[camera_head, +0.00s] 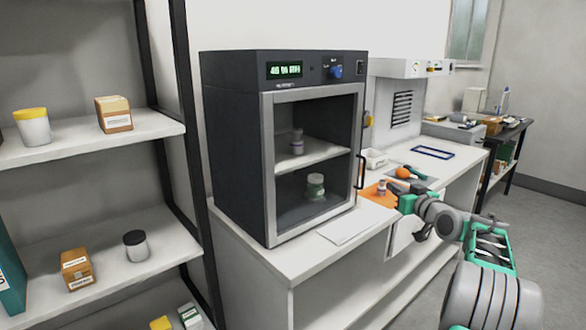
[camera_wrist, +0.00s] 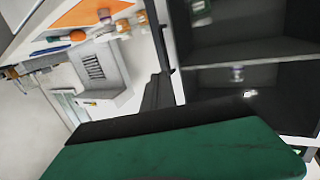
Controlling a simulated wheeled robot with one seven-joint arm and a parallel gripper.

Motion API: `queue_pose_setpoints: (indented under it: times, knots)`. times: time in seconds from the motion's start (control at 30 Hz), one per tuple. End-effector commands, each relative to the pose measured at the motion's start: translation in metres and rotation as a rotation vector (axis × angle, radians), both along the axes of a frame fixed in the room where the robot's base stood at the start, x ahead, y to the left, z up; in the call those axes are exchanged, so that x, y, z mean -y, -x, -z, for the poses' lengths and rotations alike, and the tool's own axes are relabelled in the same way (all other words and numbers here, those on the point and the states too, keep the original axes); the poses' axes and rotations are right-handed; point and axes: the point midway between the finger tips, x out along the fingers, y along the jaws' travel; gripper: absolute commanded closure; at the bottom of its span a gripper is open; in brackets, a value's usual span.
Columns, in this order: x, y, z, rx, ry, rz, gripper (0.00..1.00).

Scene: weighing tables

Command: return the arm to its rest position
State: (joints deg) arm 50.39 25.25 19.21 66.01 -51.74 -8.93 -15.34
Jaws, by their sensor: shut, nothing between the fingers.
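My arm comes in from the lower right of the head view, with grey links and green parts. My gripper (camera_head: 406,204) is at the arm's far end, over the front edge of the white counter (camera_head: 377,214), right of the dark cabinet. It is small in this view. It is shut and empty. In the wrist view a large green and black part of my gripper (camera_wrist: 180,150) fills the bottom, and the scene appears turned on its side.
The dark cabinet (camera_head: 232,150) stands close left of my gripper, with jars inside. An orange mat (camera_head: 373,197) with small items lies by the gripper. A shelf rack (camera_head: 100,145) is at left. A dark table (camera_head: 511,135) stands at the back right. Floor (camera_head: 545,230) at right is clear.

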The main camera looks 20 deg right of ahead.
Motion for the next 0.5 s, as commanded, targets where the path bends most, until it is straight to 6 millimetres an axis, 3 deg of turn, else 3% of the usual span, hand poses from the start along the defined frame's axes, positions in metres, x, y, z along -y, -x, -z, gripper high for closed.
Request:
queue_pose_setpoints:
  times: [0.03, 0.13, 0.23, 0.3, 0.37, 0.4, 0.5]
  knots:
    - [-0.034, -0.007, -0.015, -0.051, 0.004, -0.025, 1.00]
    - [-0.116, -0.006, -0.019, -0.228, -0.003, -0.066, 1.00]
    - [-0.200, 0.023, -0.011, -0.434, -0.008, -0.091, 1.00]
    - [-0.250, 0.059, -0.002, -0.572, -0.007, -0.098, 1.00]
    - [-0.286, 0.097, 0.007, -0.685, -0.005, -0.097, 1.00]
    - [-0.307, 0.126, 0.014, -0.759, -0.003, -0.096, 1.00]
    - [-0.346, 0.202, 0.032, -0.933, 0.006, -0.079, 1.00]
